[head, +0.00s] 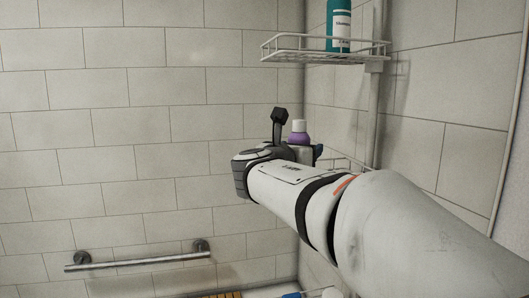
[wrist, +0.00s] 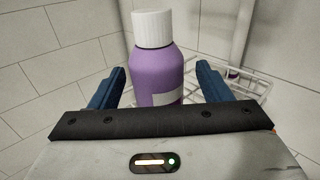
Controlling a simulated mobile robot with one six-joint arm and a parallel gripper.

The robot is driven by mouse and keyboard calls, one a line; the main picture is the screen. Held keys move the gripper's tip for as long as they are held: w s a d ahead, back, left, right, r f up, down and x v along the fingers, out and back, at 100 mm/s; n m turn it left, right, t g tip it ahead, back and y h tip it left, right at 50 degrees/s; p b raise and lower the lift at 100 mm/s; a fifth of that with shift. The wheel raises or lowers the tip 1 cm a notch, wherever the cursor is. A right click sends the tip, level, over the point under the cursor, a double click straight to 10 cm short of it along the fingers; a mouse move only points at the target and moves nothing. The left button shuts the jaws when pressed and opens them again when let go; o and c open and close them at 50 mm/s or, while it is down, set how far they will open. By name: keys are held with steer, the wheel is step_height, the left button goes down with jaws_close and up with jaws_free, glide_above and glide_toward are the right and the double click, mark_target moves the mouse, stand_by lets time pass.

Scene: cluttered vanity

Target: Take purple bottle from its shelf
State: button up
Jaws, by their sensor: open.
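The purple bottle (wrist: 158,75) with a white cap stands upright in the wrist view, on a white wire shelf (wrist: 258,84) in the corner. My gripper (wrist: 161,78) is open, with one blue finger on each side of the bottle. Gaps show between the fingers and the bottle, and its lower part is hidden behind the gripper body. In the head view only the cap and shoulder of the purple bottle (head: 299,136) show above my arm. My gripper's fingers are mostly hidden there.
An upper wire shelf (head: 325,50) holds a teal bottle (head: 339,25) above my arm. A vertical pole (head: 372,110) carries the shelves in the tiled corner. A metal grab bar (head: 137,262) is on the wall at the lower left. The space left of my arm is clear.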

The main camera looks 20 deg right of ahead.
steer(key=x, duration=0.3)
steer(key=shift+a, duration=0.1)
steer(key=shift+c, duration=0.2)
steer(key=c, duration=1.1)
steer(key=shift+c, duration=0.2)
